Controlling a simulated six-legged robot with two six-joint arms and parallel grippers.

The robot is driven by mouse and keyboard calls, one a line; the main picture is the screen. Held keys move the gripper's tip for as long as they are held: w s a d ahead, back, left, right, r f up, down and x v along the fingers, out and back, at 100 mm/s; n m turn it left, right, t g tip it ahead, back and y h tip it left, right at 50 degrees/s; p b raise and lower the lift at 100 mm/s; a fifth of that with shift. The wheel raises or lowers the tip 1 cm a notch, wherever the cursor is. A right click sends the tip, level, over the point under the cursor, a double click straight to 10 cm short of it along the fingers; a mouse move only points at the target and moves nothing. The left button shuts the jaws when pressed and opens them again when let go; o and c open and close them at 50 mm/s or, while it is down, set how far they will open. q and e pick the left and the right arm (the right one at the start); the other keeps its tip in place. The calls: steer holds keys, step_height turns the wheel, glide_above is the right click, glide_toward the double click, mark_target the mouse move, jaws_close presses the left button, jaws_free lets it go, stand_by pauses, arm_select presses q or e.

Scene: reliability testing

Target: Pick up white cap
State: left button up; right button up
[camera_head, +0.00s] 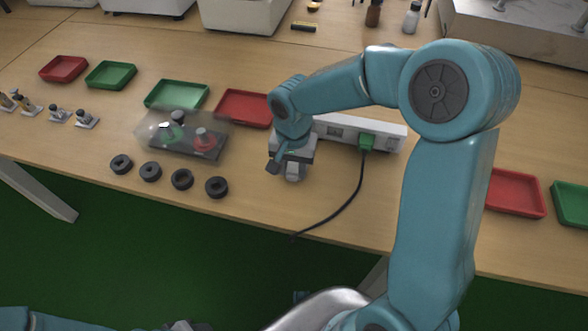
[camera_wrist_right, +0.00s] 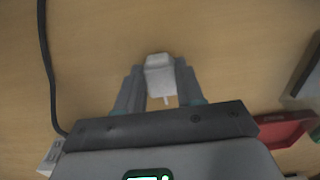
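The white cap (camera_wrist_right: 160,78) is a small, pale block with a thin stem, seen between the two fingers of my right gripper (camera_wrist_right: 160,88) in the right wrist view. The fingers lie along both its sides with hardly any gap. I cannot tell whether they press on it. In the head view my right gripper (camera_head: 283,170) points down, low over the front part of the table (camera_head: 250,205), and its fingers and wrist partly hide the cap. Part of my left arm shows at the bottom left; its gripper is not in view.
A clear box (camera_head: 153,137) and several black rings (camera_head: 182,179) lie left. A red tray (camera_head: 243,108) is behind.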

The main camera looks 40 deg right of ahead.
mark_target(293, 170)
steer(key=shift+r, duration=0.1)
steer(key=shift+c, duration=0.2)
step_height(293, 170, up, 20)
steer(key=p, duration=0.3)
stand_by(0.5)
